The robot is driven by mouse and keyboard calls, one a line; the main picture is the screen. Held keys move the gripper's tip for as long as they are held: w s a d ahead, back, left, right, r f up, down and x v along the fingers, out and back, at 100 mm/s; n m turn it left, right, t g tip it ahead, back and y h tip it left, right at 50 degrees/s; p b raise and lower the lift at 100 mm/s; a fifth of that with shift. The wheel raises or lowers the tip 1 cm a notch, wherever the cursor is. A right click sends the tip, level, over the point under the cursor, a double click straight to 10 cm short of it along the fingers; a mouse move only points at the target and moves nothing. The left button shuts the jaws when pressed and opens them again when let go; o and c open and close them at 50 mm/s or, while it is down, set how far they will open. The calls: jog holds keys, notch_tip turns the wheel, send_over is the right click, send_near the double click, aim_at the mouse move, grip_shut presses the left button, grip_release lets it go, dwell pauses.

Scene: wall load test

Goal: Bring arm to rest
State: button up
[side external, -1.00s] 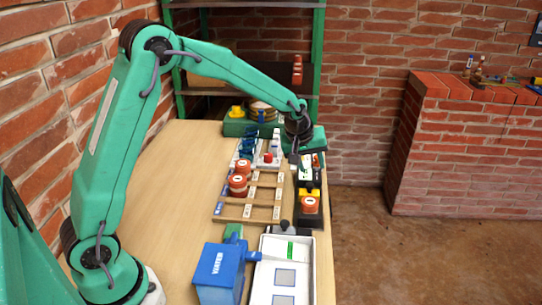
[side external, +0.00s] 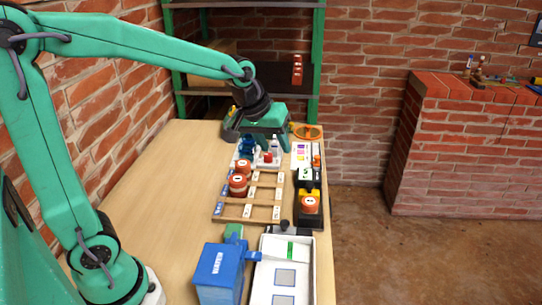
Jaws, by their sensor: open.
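My arm reaches from the left across the top of the table. My gripper (side external: 262,132) is at the far end of the table, its green body below the dark wrist. It is open, though its jaws are small and partly lost against the things behind them. No object shows in it. It is just beyond a wooden rack (side external: 248,212) and above or beside the small blue (side external: 246,147) and white items; I cannot tell how close it is.
Orange-red stacks (side external: 238,186) stand on the rack's left. A black fixture (side external: 308,215) holds an orange-red piece. A blue box (side external: 218,272) and white tray (side external: 262,290) are in front. The table's left side (side external: 165,190) is clear. A green-framed shelf (side external: 178,70) stands behind.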

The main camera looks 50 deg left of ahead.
jog(key=s+r+m, duration=0.1)
jog(key=s+m, duration=0.4)
jog(key=s, duration=1.3)
jog(key=shift+s+r+t, duration=0.3)
jog(key=shift+s+r, duration=0.05)
